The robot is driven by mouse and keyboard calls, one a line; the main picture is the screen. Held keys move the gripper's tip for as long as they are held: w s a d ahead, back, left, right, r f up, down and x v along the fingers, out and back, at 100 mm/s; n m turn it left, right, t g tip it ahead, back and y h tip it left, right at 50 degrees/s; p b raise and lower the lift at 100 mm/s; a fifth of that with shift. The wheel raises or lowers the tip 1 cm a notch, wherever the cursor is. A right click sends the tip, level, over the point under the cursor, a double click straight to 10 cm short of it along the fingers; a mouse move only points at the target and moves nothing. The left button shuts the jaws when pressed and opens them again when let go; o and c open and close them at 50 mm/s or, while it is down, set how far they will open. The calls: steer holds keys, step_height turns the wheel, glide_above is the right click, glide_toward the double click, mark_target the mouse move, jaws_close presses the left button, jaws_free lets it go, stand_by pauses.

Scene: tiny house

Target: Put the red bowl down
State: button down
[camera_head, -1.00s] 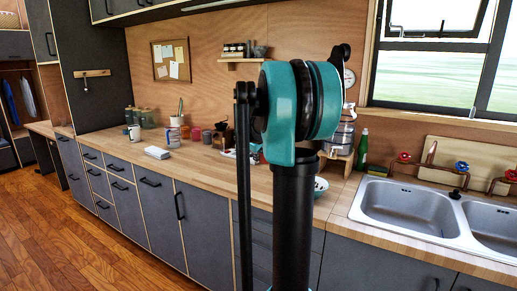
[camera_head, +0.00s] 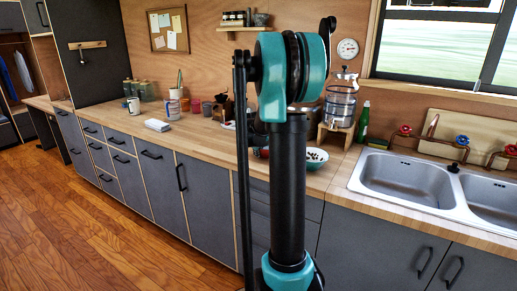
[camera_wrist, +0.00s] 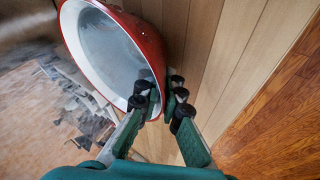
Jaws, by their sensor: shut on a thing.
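The red bowl (camera_wrist: 115,50) fills the upper left of the wrist view, with a glossy red outside and a pale grey-white inside. It looks tilted there. My gripper (camera_wrist: 165,92) is shut on the bowl's near rim, with a finger on either side of the wall. In the head view my arm hides my gripper. A small bit of red (camera_head: 262,152) shows beside the arm over the counter; I cannot tell for sure that it is the bowl. Any gap between the bowl and the surface below cannot be judged.
The wooden counter (camera_head: 225,140) runs along the wall. A white bowl with dark specks (camera_head: 315,158) stands right of my arm, near a glass dispenser (camera_head: 340,104) and green bottle (camera_head: 363,121). The double sink (camera_head: 405,182) is at right.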

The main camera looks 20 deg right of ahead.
steer(key=c, duration=2)
jaws_free()
steer(key=shift+f, duration=0.1)
steer(key=v, duration=1.2)
steer(key=s+a+f+m+g+y, duration=0.1)
steer(key=s+a+f, duration=0.4)
steer(key=s, duration=0.5)
steer(key=s+a+f+m+y, duration=0.1)
steer(key=s+a+f+m, duration=0.2)
steer(key=s+a+f, duration=0.2)
steer(key=s+a+f+m+g+y, duration=0.1)
steer(key=s+a+f, duration=0.4)
steer(key=s+f, duration=0.5)
steer(key=shift+s+a+f+m+g, duration=0.1)
steer(key=shift+s+m, duration=0.05)
steer(key=shift+s, duration=0.6)
steer(key=shift+s+a+m+g, duration=0.1)
steer(key=shift+s+m, duration=0.1)
steer(key=shift+s, duration=0.55)
steer(key=shift+s+a+f+m+g, duration=0.1)
steer(key=shift+s+m, duration=0.05)
steer(key=shift+s, duration=0.65)
